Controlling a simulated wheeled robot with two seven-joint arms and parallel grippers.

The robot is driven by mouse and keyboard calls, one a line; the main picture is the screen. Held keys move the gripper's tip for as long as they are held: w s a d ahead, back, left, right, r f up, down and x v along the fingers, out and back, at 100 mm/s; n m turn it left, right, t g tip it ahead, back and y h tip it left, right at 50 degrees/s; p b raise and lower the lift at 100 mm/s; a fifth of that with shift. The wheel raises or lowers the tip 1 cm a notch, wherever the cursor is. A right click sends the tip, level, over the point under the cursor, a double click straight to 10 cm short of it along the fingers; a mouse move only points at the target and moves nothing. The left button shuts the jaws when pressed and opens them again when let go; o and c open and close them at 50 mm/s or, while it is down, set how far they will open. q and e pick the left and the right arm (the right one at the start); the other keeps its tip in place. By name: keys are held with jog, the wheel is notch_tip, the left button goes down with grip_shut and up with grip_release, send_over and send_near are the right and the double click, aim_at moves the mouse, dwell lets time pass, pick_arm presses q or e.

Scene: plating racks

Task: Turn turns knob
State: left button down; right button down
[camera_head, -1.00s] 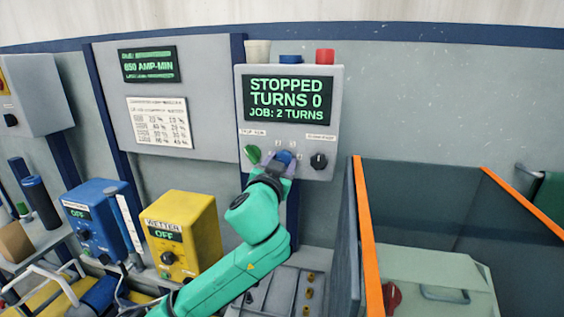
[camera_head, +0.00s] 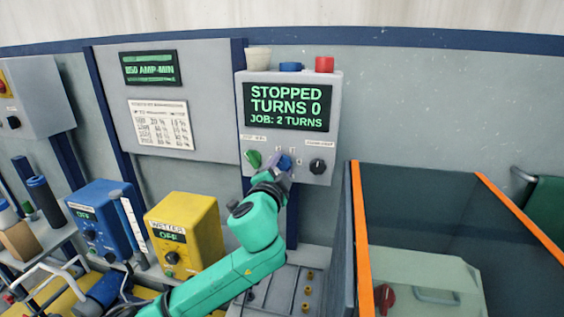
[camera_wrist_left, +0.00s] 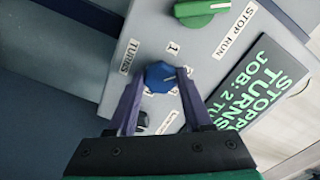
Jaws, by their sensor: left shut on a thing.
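The blue turns knob (camera_head: 285,161) is on the lower front of the grey control box (camera_head: 333,120). It also shows in the left wrist view (camera_wrist_left: 161,75), next to the "TURNS" label, with a light pointer mark. My left gripper (camera_head: 282,167) is shut on this knob. In the left wrist view its two purple fingers (camera_wrist_left: 160,84) lie on either side of it. The box display (camera_head: 288,106) reads "STOPPED, TURNS 0, JOB: 2 TURNS". My right gripper is not in view.
A green stop/run knob (camera_head: 254,159) is left of the blue knob and a black knob (camera_head: 318,166) right. A white cup (camera_head: 258,59), blue item (camera_head: 291,67) and red item (camera_head: 324,65) top the box. Yellow (camera_head: 190,228) and blue (camera_head: 100,215) units stand lower left; an orange-edged panel (camera_head: 361,240) is right.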

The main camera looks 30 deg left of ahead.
pick_arm(q)
jog(key=m+p, duration=0.1)
jog(key=m, duration=0.1)
jog(key=shift+a+m, duration=0.1)
jog(key=shift+m, duration=0.3)
dwell(0.4)
jog(key=c, duration=0.5)
grip_release()
jog(key=shift+o, duration=0.9)
jog(key=shift+w+a, duration=0.1)
